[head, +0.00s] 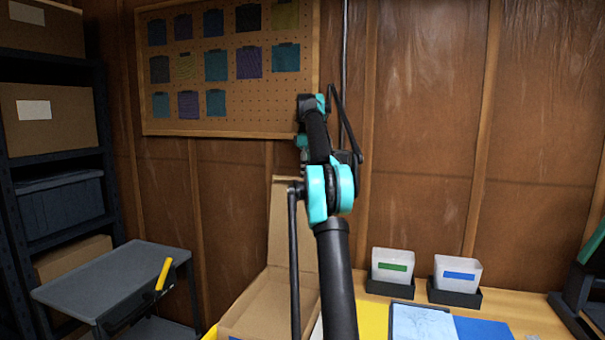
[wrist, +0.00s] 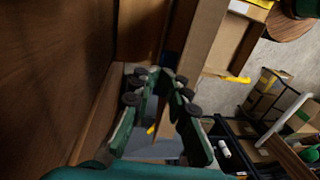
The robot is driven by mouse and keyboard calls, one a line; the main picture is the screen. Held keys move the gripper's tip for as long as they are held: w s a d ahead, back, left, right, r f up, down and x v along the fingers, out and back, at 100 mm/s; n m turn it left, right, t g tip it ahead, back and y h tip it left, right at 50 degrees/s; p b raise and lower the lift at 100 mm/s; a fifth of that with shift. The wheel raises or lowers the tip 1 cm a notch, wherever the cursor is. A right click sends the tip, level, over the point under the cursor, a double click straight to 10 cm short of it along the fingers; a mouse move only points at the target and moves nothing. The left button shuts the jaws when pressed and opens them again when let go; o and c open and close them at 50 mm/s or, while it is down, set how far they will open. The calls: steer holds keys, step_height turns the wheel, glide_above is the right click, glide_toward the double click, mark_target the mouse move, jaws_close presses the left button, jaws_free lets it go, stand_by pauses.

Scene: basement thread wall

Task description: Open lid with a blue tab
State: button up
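An open cardboard box (head: 265,305) stands at the bottom centre of the head view, its lid (head: 284,215) raised upright behind my arm. A small blue patch (head: 235,338) shows at the box's front edge; I cannot tell if it is the tab. In the wrist view, my gripper (wrist: 164,78) has its fingertips close together near a long cardboard panel (wrist: 200,45), apparently the lid. Whether the fingers touch it is unclear. I cannot tell whether they are shut. In the head view my arm hides the gripper.
White bins with green (head: 392,265) and blue (head: 457,272) labels stand on the wooden table at right. A blue pad (head: 482,329) lies in front. A grey cart (head: 115,280) and shelf of boxes are at left. A pegboard (head: 225,70) hangs behind.

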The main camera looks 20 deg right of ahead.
steer(key=shift+o, duration=1)
steer(key=f, duration=0.1)
steer(key=w+d+f, duration=0.2)
steer(key=f, duration=0.1)
steer(key=shift+w+d, duration=0.15)
steer(key=shift+d, duration=0.05)
steer(key=shift+s+a+r, duration=0.2)
steer(key=shift+s, duration=0.1)
steer(key=shift+c, duration=1)
steer(key=shift+w+a+r, duration=0.1)
steer(key=shift+w+a, duration=0.2)
steer(key=shift+a, duration=0.1)
